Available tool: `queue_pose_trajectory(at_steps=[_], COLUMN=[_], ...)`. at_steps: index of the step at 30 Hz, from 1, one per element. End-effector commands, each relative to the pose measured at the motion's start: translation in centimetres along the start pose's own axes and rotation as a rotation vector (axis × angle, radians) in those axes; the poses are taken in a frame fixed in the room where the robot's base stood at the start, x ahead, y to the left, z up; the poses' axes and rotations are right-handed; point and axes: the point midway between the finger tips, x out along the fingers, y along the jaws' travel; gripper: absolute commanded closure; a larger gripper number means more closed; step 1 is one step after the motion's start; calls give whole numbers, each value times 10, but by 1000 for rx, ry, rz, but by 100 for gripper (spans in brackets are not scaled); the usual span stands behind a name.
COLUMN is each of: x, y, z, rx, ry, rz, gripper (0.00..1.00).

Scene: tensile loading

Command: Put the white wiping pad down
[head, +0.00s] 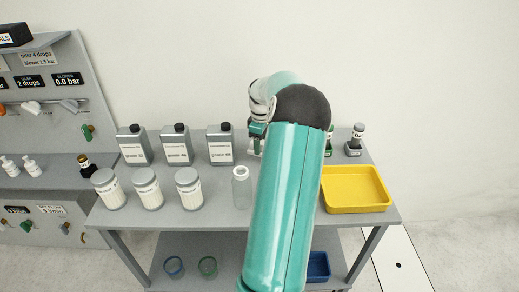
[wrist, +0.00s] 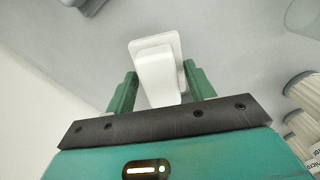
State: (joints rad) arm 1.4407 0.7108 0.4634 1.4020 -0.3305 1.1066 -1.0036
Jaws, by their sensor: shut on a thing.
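The white wiping pad (wrist: 156,72) is between the two green fingers of my gripper (wrist: 160,88) in the wrist view. My gripper is shut on it, and the pad's broad end sticks out past the fingertips. Grey surface shows behind the pad, but I cannot tell whether the pad touches it. In the head view my arm covers most of the gripper and I cannot make out the pad there.
The grey cart top (head: 215,218) carries grey bottles (head: 176,146), white-filled jars (head: 146,188), a clear bottle (head: 241,187) and a yellow tray (head: 356,187). Free surface lies along the front edge.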

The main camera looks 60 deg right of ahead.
Motion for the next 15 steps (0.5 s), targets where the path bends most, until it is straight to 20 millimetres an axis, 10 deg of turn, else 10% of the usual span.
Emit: queue_pose_trajectory(at_steps=[15], x=[33], y=[2], z=[-4], rx=[-1], ry=[0], rz=[0], gripper=[64])
